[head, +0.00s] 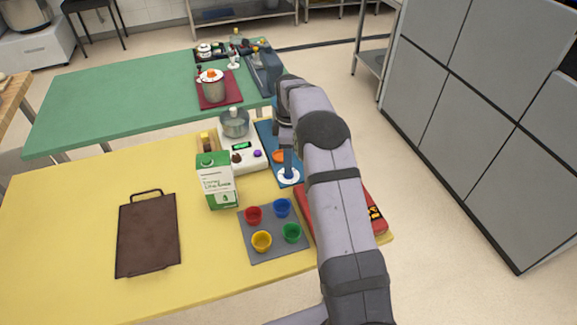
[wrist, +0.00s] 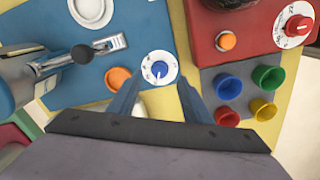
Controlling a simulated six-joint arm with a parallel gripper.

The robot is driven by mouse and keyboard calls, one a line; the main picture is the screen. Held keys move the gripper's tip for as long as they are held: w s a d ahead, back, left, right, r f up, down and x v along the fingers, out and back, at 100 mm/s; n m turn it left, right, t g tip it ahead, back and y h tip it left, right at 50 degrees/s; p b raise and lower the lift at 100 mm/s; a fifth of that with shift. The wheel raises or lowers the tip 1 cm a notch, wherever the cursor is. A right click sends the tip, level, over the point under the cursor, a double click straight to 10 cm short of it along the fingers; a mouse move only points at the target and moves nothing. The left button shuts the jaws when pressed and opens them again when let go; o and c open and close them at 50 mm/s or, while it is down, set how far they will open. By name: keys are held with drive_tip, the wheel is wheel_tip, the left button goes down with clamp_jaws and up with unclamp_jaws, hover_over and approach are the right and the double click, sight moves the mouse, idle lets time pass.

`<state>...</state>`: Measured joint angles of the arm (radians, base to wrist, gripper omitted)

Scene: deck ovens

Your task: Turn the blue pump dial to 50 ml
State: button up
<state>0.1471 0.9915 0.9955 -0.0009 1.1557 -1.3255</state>
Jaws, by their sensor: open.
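The blue pump dial (wrist: 159,68) is a small blue knob on a round white scale disc, set in a blue panel (wrist: 75,88) beside an orange button (wrist: 117,78). The scale figures and pointer setting are too small to read. In the head view, the white disc (head: 289,177) shows below the orange button (head: 279,156), and my arm hides part of the panel. My gripper (wrist: 160,83) is open, its two fingers apart on either side of the dial in the wrist view. Nothing is held. Whether the fingertips touch the panel cannot be told.
A red unit (wrist: 245,25) with its own dial stands beside the panel. A grey tray (head: 245,225) holds coloured cups. A green-and-white carton (head: 216,182) and a white device with a pot (head: 243,158) stand to the left. A dark board (head: 148,236) lies on the yellow table (head: 60,215).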

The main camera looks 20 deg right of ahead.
drive_tip(key=shift+f+p, duration=0.65)
drive_tip(key=shift+f, duration=1.7)
drive_tip(key=shift+c, duration=0.4)
drive_tip(key=c, duration=1)
